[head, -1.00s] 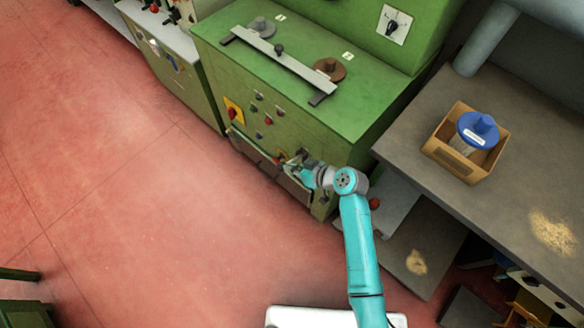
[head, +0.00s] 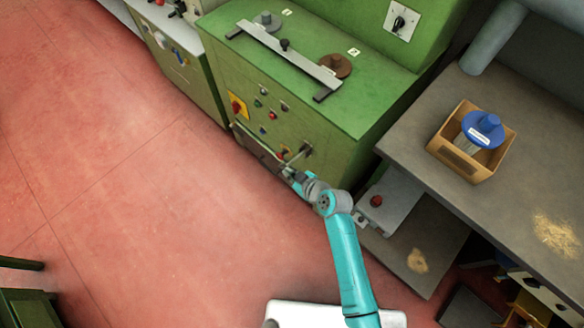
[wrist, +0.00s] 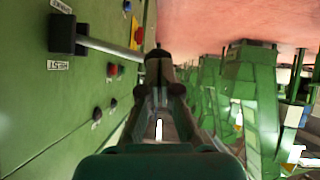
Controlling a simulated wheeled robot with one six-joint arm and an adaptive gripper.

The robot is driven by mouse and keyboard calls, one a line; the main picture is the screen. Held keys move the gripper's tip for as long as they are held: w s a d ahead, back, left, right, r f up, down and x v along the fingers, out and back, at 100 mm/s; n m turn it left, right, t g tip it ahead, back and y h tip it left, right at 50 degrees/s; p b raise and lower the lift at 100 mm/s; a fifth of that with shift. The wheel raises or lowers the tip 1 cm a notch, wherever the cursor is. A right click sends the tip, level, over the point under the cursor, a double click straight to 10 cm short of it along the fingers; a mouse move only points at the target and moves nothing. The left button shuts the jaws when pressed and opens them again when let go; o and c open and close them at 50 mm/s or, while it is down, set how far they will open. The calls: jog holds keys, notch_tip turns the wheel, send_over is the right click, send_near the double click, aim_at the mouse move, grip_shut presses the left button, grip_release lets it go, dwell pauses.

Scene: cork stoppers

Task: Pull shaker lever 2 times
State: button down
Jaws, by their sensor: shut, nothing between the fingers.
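The shaker lever (head: 297,157) is a thin metal rod on a black mount, low on the front of the green machine (head: 330,115). In the wrist view the lever (wrist: 110,48) runs from its black mount at upper left toward my fingertips. Its far end is hidden near the fingers there. My gripper (head: 288,172) is shut and empty, just below and in front of the lever in the head view. In the wrist view my gripper (wrist: 158,60) points along the panel. I cannot tell whether the fingers touch the rod.
A yellow plate with a red knob (head: 237,107) and several small buttons are on the panel. A grey bench (head: 410,140) with a cardboard box (head: 455,163) stands at right. A grey unit with a red button (head: 376,200) is near my arm. Red floor (head: 120,190) is clear at left.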

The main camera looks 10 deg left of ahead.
notch_tip(320, 180, down, 6)
jog(key=n+t+h, duration=0.1)
jog(key=n+t, duration=0.2)
jog(key=shift+s+a+t+h, duration=0.2)
jog(key=shift+t+h, duration=0.1)
jog(key=shift+h, duration=0.1)
jog(key=shift+w+r, duration=0.1)
jog(key=shift+r, duration=0.65)
